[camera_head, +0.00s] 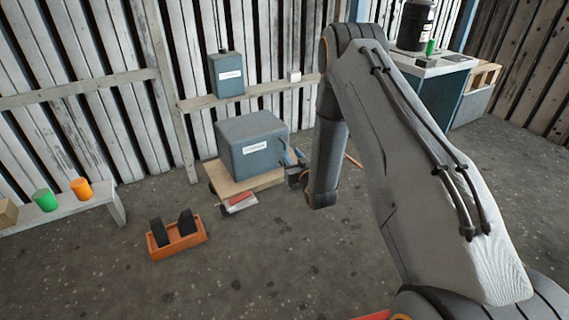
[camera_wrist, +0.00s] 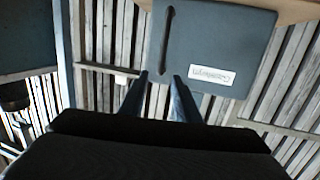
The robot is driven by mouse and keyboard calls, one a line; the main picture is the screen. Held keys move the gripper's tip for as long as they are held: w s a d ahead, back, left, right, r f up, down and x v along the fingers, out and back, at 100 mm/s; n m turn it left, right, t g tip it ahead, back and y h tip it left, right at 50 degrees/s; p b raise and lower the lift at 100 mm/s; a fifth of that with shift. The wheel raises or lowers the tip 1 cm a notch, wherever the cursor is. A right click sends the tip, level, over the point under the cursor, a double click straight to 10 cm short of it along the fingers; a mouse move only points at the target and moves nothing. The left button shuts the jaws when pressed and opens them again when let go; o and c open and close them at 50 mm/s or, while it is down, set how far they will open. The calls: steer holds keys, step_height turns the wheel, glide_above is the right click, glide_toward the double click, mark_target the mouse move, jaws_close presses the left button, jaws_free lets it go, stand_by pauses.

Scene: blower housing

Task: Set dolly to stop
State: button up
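The dolly (camera_head: 252,190) is a low wooden platform on the floor. A blue-grey housing box (camera_head: 250,146) with a white label stands on it. In the wrist view the box (camera_wrist: 215,35) shows upside down, with a dark upright handle (camera_wrist: 165,35) on its face. A red and pale piece (camera_head: 239,203) is at the dolly's front edge; I cannot tell whether it is a stop. My gripper (camera_head: 291,163) is at the box's right side, partly behind my arm. In the wrist view my gripper (camera_wrist: 160,76) has its fingers apart, near the handle's end; contact is unclear.
An orange tray (camera_head: 178,250) with two black wedge-like blocks is on the floor at front left. A bench (camera_head: 110,205) with green and orange cups is at the left. A wall rail (camera_head: 268,88) runs behind the box.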

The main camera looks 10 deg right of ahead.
steer(key=shift+t, duration=0.5)
steer(key=shift+w+a+f+b, duration=0.15)
steer(key=shift+w+f+b, duration=0.45)
steer(key=shift+w+b, duration=0.55)
steer(key=shift+w+a+f+b, duration=0.15)
steer(key=shift+w+f+b, duration=0.6)
steer(key=shift+w, duration=0.85)
steer(key=shift+w+a+f+b, duration=0.15)
steer(key=shift+w+f+b, duration=0.35)
steer(key=shift+w+b, duration=0.7)
steer(key=shift+w, duration=0.15)
steer(key=shift+c, duration=0.4)
jaws_close()
